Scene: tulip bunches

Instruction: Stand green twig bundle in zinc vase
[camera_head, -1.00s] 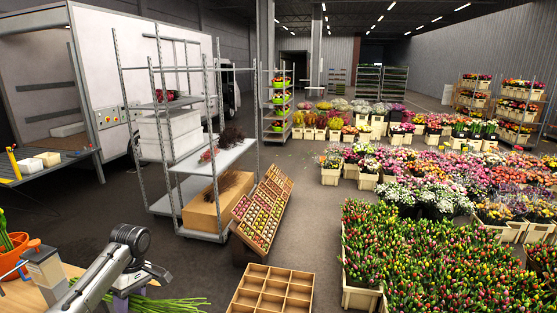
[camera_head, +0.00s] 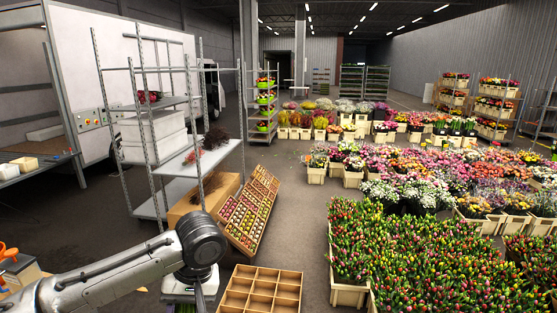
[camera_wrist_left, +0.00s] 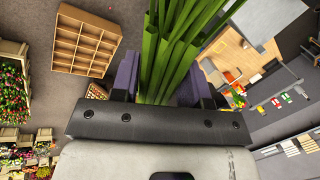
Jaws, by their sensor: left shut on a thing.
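My left gripper (camera_wrist_left: 165,88) is shut on the green twig bundle (camera_wrist_left: 170,55), whose long green stems run up out of the top of the left wrist view. Dark purple-grey fingers show on both sides of the stems. In the head view my left arm reaches in from the lower left, and its gripper is mostly cut off by the bottom edge. I cannot pick out the zinc vase with certainty in either view. My right gripper is in neither view.
An empty wooden compartment crate (camera_head: 262,291) stands on the floor right of my arm. A tilted tray of small pots (camera_head: 250,210) and a metal shelf trolley (camera_head: 195,180) stand behind. Tulip crates (camera_head: 347,293) fill the right. A wooden table (camera_wrist_left: 238,52) shows in the wrist view.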

